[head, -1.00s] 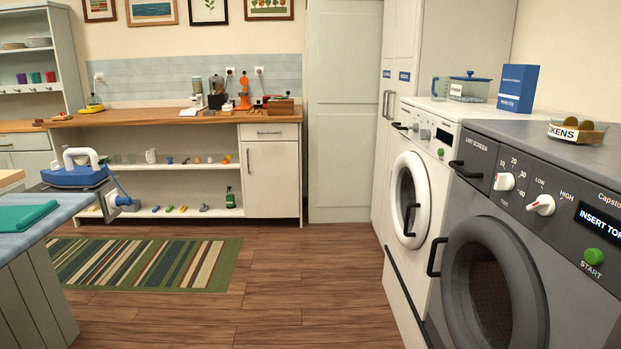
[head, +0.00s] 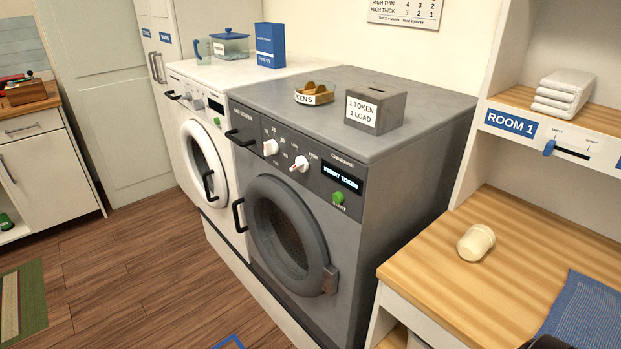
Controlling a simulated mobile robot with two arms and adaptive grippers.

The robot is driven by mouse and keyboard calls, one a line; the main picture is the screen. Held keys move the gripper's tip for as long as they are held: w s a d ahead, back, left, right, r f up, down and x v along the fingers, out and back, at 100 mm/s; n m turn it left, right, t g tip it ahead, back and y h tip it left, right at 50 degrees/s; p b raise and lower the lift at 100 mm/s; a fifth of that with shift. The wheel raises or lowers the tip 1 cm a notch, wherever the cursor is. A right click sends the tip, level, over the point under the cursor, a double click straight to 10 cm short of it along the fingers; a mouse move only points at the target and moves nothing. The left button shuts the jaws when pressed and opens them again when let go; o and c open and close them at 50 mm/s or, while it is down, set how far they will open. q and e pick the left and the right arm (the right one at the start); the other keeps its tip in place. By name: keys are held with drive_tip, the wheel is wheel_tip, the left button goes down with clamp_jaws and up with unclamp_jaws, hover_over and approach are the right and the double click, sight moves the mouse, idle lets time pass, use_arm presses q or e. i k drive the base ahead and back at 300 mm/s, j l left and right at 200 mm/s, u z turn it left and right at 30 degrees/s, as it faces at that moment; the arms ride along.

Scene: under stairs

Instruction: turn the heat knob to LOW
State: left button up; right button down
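The heat knob (head: 299,165) is a small white knob on the front panel of the grey dryer (head: 410,150), below the small LOW and HIGH labels. A red mark shows on it, but it is too small here to tell the setting. A second white knob (head: 270,147), with a number scale, sits to its left. To the right are a lit display (head: 342,179) reading INSERT TOKEN and a green START button (head: 338,198). The dryer's round door (head: 285,230) is shut.
A white washer (head: 195,130) stands left of the dryer. A token dish (head: 314,96) and token box (head: 376,109) sit on the dryer. Wood floor (head: 130,270) lies open in front.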

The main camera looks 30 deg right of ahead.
sight(301, 164)
drive_tip(key=z, duration=1.3)
